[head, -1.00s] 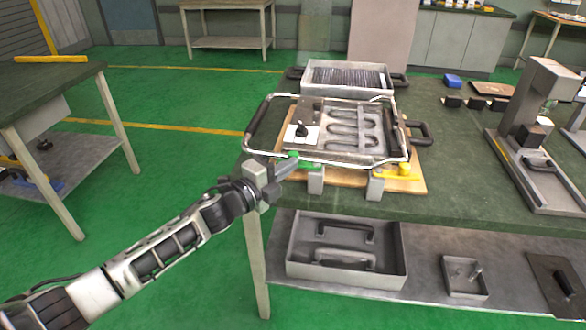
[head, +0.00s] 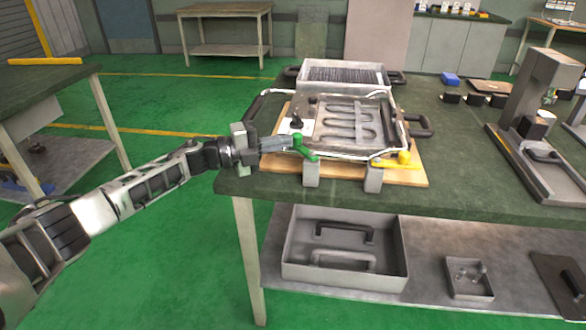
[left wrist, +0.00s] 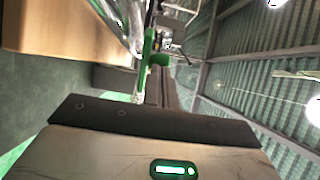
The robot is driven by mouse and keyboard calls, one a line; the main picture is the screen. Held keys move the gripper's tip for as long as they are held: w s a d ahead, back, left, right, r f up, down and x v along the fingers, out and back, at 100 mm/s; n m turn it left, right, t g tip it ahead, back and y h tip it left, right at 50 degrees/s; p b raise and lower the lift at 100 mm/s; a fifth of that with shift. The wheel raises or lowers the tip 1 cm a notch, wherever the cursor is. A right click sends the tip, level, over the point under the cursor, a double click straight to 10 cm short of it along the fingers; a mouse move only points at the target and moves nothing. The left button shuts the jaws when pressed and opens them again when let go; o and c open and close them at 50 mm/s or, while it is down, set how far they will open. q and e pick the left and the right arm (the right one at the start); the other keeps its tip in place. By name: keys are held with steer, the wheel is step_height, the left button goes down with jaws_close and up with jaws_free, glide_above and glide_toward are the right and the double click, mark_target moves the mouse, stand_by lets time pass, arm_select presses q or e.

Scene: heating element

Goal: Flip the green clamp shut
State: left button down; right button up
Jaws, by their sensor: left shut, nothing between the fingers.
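The green clamp (head: 305,149) is at the front left of the metal-framed fixture (head: 350,120), its handle raised and tilted in the head view. The green clamp also shows in the left wrist view (left wrist: 148,52), just past the fingers. My left gripper (head: 288,143) is shut and empty, its fingertips right beside the green clamp on its left; whether they touch it I cannot tell. A yellow clamp (head: 398,160) sits at the front right of the fixture, its handle lying low. My right gripper is not in view.
The fixture rests on a wooden board (head: 405,178) on the green-topped table (head: 470,195). A grey bin with dark plates (head: 343,76) stands behind it. A grey press-like stand (head: 535,120) is at the right. A tray with handles (head: 345,250) sits on the shelf below.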

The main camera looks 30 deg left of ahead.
arm_select(q)
steer(key=shift+w+d+b, duration=0.1)
steer(key=shift+w+b, duration=0.45)
steer(key=shift+w, duration=0.4)
steer(key=shift+w+d+b, duration=0.2)
steer(key=shift+w+b, duration=0.25)
steer(key=shift+w, duration=0.25)
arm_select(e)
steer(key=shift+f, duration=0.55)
arm_select(q)
steer(key=shift+w, duration=0.15)
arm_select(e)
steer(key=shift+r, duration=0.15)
